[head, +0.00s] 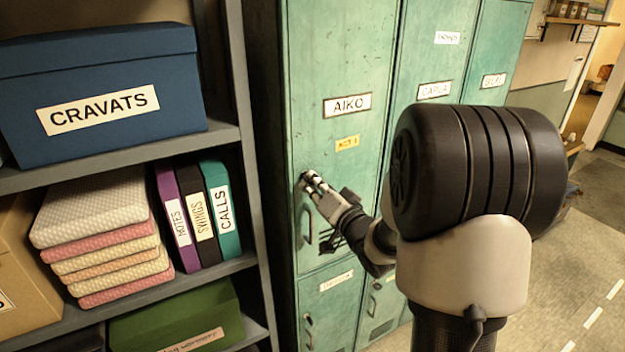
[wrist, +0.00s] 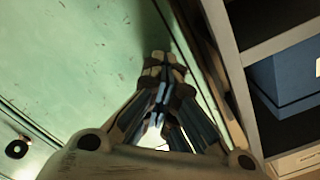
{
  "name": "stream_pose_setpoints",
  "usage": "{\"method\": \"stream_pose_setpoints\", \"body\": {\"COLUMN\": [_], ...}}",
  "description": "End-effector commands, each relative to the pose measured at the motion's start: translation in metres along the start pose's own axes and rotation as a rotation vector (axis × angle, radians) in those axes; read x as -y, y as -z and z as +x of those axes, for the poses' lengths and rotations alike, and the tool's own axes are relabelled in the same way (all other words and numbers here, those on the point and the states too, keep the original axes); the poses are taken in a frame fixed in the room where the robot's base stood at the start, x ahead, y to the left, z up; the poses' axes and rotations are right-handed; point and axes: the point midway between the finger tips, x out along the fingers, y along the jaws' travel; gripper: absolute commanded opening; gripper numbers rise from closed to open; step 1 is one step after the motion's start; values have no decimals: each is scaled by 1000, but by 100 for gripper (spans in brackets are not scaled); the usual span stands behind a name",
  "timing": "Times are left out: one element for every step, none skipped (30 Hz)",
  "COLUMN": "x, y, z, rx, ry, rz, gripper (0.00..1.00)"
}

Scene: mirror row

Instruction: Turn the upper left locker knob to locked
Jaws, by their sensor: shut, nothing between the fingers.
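The upper left locker (head: 340,60) is a worn green door labelled AIKO, with a yellow tag below the name. Its pull handle (head: 306,224) shows at the door's left edge. My gripper (head: 309,181) is shut at the left edge of this door, just above the handle. The knob is not clearly visible; the fingers cover that spot, and I cannot tell whether they touch it. In the wrist view the shut fingertips (wrist: 162,62) are in front of the green door face (wrist: 80,60), close to its edge.
A grey shelf (head: 245,150) stands close on the left, with a blue CRAVATS box (head: 100,60), folded cloths (head: 95,235) and binders (head: 222,215). More lockers (head: 430,50) continue to the right. A lower locker (head: 335,310) sits below. Open floor (head: 600,230) lies at right.

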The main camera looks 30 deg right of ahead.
Motion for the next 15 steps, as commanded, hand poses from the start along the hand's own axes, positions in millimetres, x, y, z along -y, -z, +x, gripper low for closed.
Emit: {"method": "stream_pose_setpoints", "body": {"x": [0,0,0,0,0,0,0,0,0,0,0,0,0,0,0], "y": [1,1,1,1,1,1,1,1,1,1,1,1,1,1,0], "z": [0,0,0,0,0,0,0,0,0,0,0,0,0,0,0], "rx": [1,1,1,1,1,1,1,1,1,1,1,1,1,1,1], "ry": [-2,-2,-2,-3,-3,-3,-3,-3,-3,-3,-3,-3,-3,-4,-3], "rz": [44,73,111,140,168,207,235,263,301,329,357,394,422,449,485], "gripper": [0,0,0,0,0,0,0,0,0,0,0,0,0,0,0]}}
